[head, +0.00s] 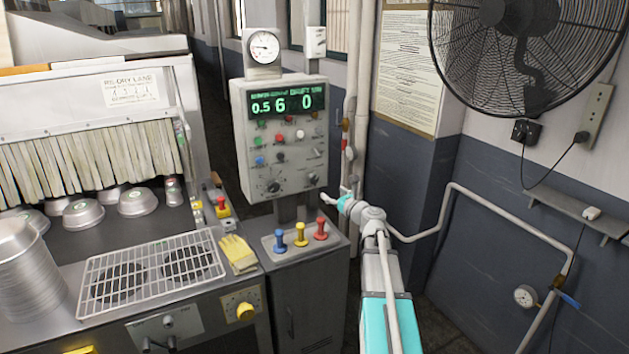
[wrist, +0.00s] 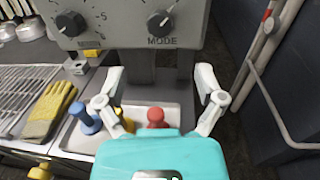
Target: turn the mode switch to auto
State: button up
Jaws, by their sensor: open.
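The mode switch (wrist: 160,23) is a dark round knob above the word MODE, at the bottom right of the grey control panel. It also shows in the head view (head: 312,180). A pale mark on it seems to point up and right, but its position labels are too small to read. My gripper (wrist: 159,75) is open and empty, its two pale fingers spread wide below the knob in the wrist view. In the head view my gripper (head: 335,197) is just right of and below the panel's lower right corner, apart from the knob.
A second knob (wrist: 70,23) sits left of the mode switch. Blue, yellow and red levers (head: 321,229) stand on the ledge below the panel. Yellow gloves (head: 238,254) lie beside a wire rack (head: 150,272). A pale pipe (head: 440,215) runs along the wall at the right.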

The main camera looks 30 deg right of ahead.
aim_at(315, 180)
jog(key=w, duration=0.7)
jog(key=w+a, duration=0.1)
jog(key=w, duration=0.3)
jog(key=shift+w+a, duration=0.1)
jog(key=shift+w, duration=0.15)
jog(key=c, duration=1.1)
jog(key=shift+c, duration=0.2)
